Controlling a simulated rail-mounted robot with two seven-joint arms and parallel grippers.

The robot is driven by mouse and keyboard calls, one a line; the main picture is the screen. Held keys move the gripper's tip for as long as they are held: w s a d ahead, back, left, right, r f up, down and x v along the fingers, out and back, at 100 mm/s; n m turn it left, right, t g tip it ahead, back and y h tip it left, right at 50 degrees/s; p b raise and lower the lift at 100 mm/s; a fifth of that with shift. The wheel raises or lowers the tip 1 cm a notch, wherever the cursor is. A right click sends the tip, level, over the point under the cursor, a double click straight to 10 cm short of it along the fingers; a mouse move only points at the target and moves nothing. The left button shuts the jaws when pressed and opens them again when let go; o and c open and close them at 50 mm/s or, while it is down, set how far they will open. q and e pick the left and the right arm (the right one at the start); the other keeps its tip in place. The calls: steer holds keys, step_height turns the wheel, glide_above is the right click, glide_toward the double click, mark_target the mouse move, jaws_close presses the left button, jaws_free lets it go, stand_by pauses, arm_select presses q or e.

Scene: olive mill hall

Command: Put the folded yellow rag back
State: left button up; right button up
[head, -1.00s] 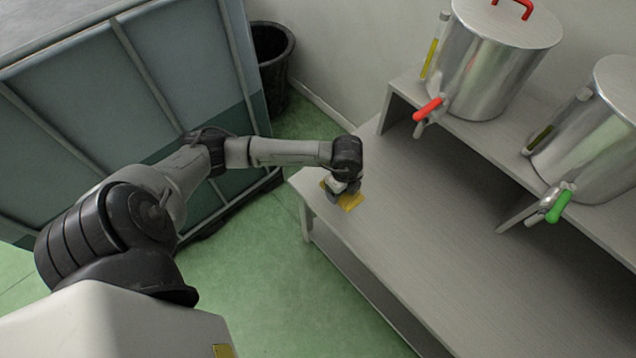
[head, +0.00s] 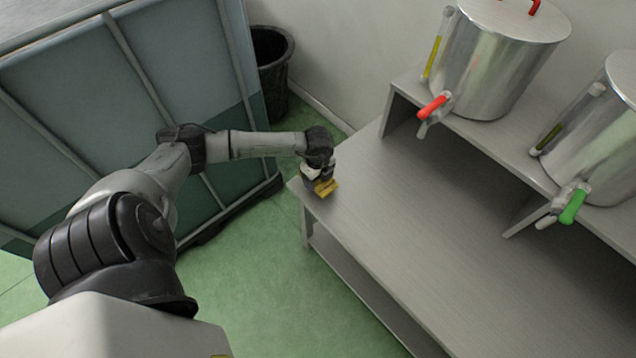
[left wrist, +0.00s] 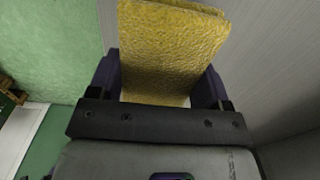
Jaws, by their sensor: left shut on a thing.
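The folded yellow rag (head: 326,188) is at the left end of the grey bench (head: 420,220), in the grip of my left gripper (head: 318,180). In the left wrist view the rag (left wrist: 170,45) stands out between the two dark fingers, with a folded layer showing at its top edge. My left gripper is shut on it. The rag is over or close to the bench top near its left corner; I cannot tell whether it touches the surface. My right gripper is not in view.
A steel tank with a red tap (head: 490,60) and one with a green tap (head: 600,140) stand on the raised shelf behind the bench. A large grey-green container (head: 110,90) and a black bin (head: 271,70) are at the left. The bench's middle is bare.

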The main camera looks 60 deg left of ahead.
mark_target(318, 183)
arm_select(q)
step_height(318, 183, down, 3)
steer(key=shift+f+b, duration=0.15)
steer(key=shift+b, duration=0.4)
steer(key=o, duration=0.4)
steer(key=shift+f, duration=0.1)
steer(key=o, duration=0.5)
